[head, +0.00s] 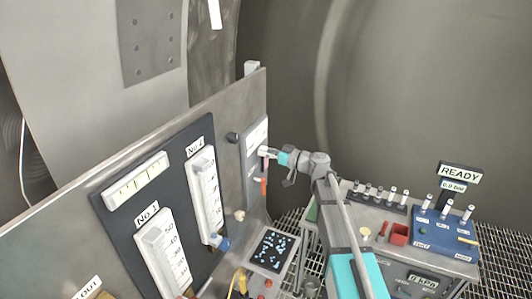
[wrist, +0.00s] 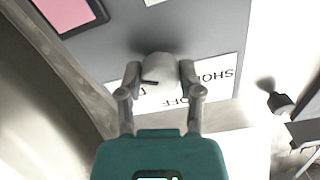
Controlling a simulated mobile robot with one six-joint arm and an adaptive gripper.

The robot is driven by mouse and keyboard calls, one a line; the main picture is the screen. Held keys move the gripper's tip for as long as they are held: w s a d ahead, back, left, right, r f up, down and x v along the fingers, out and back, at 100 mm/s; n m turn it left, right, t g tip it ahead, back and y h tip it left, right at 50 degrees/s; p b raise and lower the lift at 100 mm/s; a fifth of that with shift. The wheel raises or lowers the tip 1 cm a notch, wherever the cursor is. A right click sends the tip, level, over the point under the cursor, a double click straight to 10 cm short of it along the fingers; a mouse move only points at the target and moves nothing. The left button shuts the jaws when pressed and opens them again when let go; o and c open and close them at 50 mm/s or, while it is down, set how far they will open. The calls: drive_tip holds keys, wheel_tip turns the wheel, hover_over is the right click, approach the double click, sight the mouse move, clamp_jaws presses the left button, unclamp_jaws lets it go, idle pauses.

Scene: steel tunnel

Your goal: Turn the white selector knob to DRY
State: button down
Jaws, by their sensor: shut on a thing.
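The white selector knob (wrist: 158,72) sits on the grey panel in the wrist view. It has a dark pointer mark on its lower left side. My gripper (wrist: 160,80) is shut on it, one finger on each side. A white label (wrist: 218,78) behind it carries upside-down lettering: "SHO…" on the right, "OFF" below the knob, and part of a letter like D on the left, mostly hidden by the knob and finger. In the head view my gripper (head: 270,153) reaches the panel at its right end; the knob cannot be made out clearly there.
An orange-red handle (head: 264,185) hangs just below my gripper. A dark knob (head: 232,138) sticks out to the left. The gauge board (head: 122,200) fills the panel's left part.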

drive_tip(key=shift+m, duration=0.6)
drive_tip(key=shift+c, duration=1.3)
unclamp_jaws()
drive_tip(key=v, duration=1.2)
